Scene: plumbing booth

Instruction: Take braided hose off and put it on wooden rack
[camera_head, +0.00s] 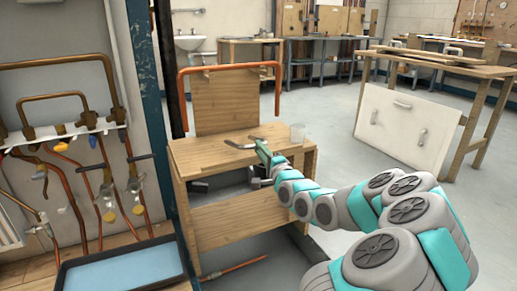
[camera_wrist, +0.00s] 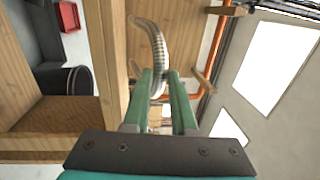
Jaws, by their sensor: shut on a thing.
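The braided hose (camera_head: 241,144) is a curved grey metallic piece above the top of a small wooden stand, which looks like the wooden rack (camera_head: 243,226). In the wrist view the hose (camera_wrist: 154,42) curves up from between the green fingers. My gripper (camera_head: 263,150) is shut on the hose, near the right part of the rack's top. In the wrist view my gripper (camera_wrist: 161,82) hides the lower part of the hose. I cannot tell whether the hose touches the wood.
A copper pipe (camera_head: 229,66) spans the upright backboard. Copper pipework (camera_head: 95,185) lines the left wall above a blue tray (camera_head: 125,273). Open floor (camera_head: 338,120) lies right of the rack.

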